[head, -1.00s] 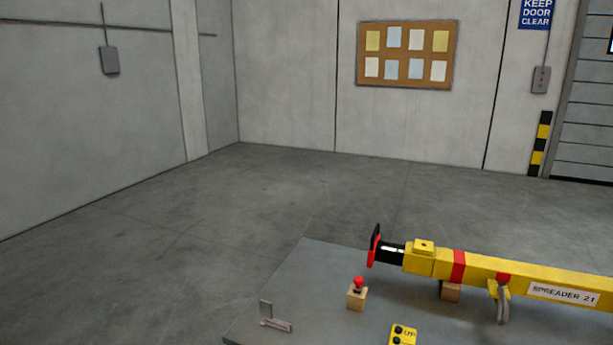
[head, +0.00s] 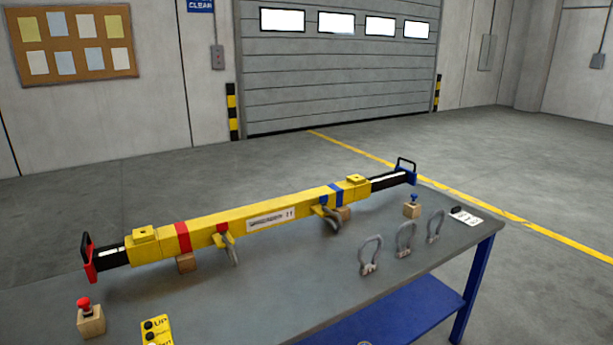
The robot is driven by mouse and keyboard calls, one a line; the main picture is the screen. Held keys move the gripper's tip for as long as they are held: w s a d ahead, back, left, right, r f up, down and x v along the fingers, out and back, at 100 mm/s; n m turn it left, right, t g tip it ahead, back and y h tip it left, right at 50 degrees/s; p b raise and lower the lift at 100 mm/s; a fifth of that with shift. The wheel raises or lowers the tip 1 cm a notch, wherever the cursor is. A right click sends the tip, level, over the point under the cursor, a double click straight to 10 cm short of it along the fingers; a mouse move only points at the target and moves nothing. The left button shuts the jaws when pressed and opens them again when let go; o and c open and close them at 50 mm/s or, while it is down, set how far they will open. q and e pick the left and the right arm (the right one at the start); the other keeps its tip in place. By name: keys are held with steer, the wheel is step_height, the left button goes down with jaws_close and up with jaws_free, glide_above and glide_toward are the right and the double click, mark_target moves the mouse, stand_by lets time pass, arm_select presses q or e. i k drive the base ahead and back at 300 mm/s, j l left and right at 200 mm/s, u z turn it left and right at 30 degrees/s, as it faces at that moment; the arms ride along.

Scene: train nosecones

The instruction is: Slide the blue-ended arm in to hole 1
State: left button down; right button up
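A yellow spreader beam (head: 240,220) lies across the table on wooden blocks. The blue-ended arm (head: 390,181) sticks out of its right end, black with a white strip, ending in a blue plate with a dark handle (head: 406,164). The red-ended arm (head: 110,257) sticks out of the left end, with a red plate and dark handle. A blue-topped pin (head: 413,198) stands in a wooden block to the right, and a red-topped pin (head: 84,303) in a block at the left. Hole numbers are too small to read. Neither gripper is in view.
The grey table (head: 300,300) has a blue lower shelf (head: 390,312). Several grey shackles lie on the table or hang from the beam, including one at the right (head: 405,240). A yellow controller (head: 157,330) lies at the front left, and a white card (head: 465,216) near the right edge.

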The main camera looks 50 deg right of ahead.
mark_target(400, 175)
steer(key=z, duration=2.15)
steer(key=i+l+u, duration=0.1)
steer(key=i+l, duration=0.1)
